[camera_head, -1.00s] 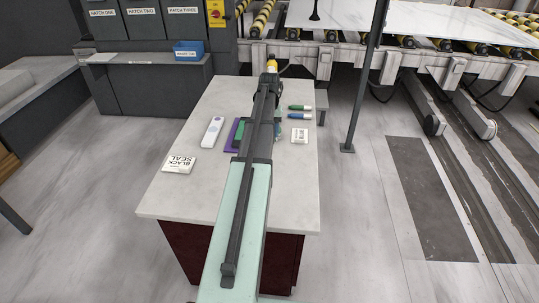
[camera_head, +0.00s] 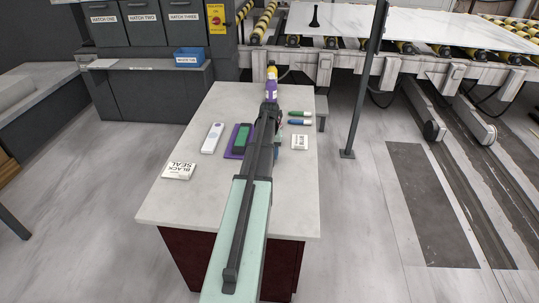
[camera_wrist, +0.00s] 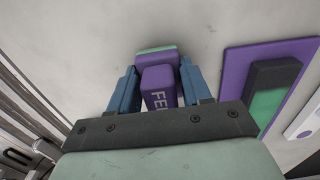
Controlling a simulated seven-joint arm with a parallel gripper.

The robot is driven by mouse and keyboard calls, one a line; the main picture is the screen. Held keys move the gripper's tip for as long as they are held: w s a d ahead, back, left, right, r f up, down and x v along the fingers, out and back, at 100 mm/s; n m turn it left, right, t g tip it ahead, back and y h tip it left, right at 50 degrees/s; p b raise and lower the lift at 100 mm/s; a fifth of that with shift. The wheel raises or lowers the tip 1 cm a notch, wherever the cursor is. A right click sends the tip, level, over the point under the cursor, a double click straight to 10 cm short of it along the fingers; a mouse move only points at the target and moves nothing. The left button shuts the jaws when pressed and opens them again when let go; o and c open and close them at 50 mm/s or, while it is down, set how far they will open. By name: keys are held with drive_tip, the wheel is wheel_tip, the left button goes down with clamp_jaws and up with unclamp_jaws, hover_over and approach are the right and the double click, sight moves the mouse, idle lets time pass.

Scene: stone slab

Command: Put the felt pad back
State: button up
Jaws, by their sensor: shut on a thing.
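In the wrist view my gripper (camera_wrist: 158,88) has its two blue fingers on either side of a purple block (camera_wrist: 157,86) with lettering that begins "FE", which I take as the felt pad. A wider purple part with a pale green layer (camera_wrist: 157,53) shows just beyond the fingers; it seems to belong to the same piece. A purple mat (camera_wrist: 236,58) lies to the right of the gripper, apart from it, with a dark and green block (camera_wrist: 272,92) on it. In the head view the mat (camera_head: 231,154) is left of my arm, which hides the fingers and the held pad.
The front left is clear.

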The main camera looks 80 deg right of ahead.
drive_tip(key=shift+f, duration=0.35)
drive_tip(key=shift+f, duration=0.1)
drive_tip(key=o, duration=1.2)
wheel_tip(320, 180, up, 12)
drive_tip(key=shift+r, duration=0.15)
idle(0.3)
